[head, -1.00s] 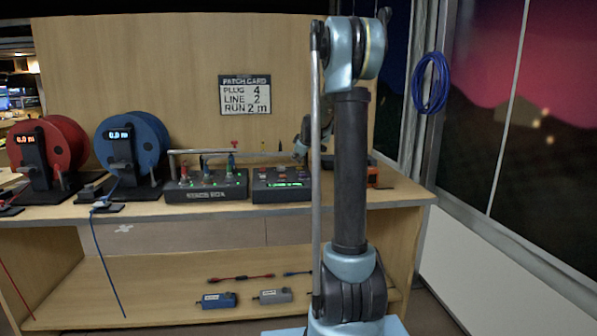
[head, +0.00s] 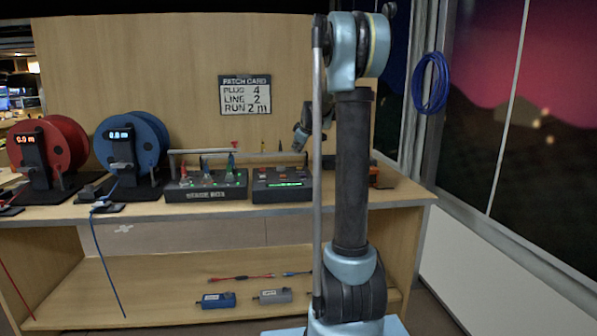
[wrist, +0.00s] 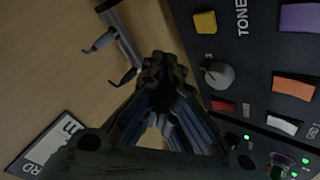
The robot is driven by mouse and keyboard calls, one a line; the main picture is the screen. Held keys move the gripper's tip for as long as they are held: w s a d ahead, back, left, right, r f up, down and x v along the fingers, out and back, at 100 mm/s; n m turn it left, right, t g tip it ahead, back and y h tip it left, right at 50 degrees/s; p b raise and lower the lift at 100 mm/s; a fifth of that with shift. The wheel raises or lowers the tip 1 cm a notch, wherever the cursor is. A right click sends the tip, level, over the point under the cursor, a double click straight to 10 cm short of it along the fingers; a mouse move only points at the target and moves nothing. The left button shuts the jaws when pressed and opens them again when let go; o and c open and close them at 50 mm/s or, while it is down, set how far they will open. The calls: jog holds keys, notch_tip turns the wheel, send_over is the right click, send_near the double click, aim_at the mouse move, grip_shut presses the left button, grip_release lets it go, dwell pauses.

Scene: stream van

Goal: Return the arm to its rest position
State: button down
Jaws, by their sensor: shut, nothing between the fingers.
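My arm stands upright in the head view, its upper joint high and its column in front of the counter's right part. My gripper (wrist: 165,72) shows in the wrist view with its dark fingers closed together and nothing between them. In the head view only a small part of the wrist end shows left of the arm, above the right-hand control box (head: 282,184). The rest is hidden behind my arm. In the wrist view the box's panel (wrist: 262,55), with coloured buttons and a knob, lies to the right of the fingers, apart from them.
The counter holds a red reel (head: 65,145), a blue reel (head: 150,140) and the stage box (head: 206,194). A patch card (head: 245,95) is on the back panel. A coiled blue cable (head: 431,83) hangs at right. The lower shelf (head: 160,290) holds small boxes and cables.

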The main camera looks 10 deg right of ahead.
dwell(0.3)
jog(key=s, duration=0.4)
jog(key=s+m+g, duration=0.1)
jog(key=s, duration=0.4)
jog(key=s+f+m, duration=0.1)
jog(key=s, duration=0.4)
jog(key=shift+s+a+f+g, duration=0.1)
jog(key=shift+s+a+g, duration=0.1)
jog(key=shift+a+g, duration=0.15)
jog(key=s+f+m+g, duration=0.1)
jog(key=s+f+m, duration=0.2)
jog(key=s, duration=1.1)
jog(key=s+d+f+m+g+h, duration=0.1)
jog(key=s+f+m+g, duration=0.1)
jog(key=s+f, duration=0.8)
jog(key=s+f+m+g+h, duration=0.1)
jog(key=s+f+m, duration=0.3)
jog(key=s, duration=1.4)
notch_tip(320, 180, down, 2)
jog(key=shift+d+f+g, duration=0.15)
jog(key=shift+d+g, duration=0.05)
jog(key=shift+g, duration=0.35)
jog(key=shift+w, duration=0.1)
jog(key=shift+w+f, duration=0.2)
jog(key=shift+w, duration=0.25)
jog(key=c, duration=2.3)
grip_release()
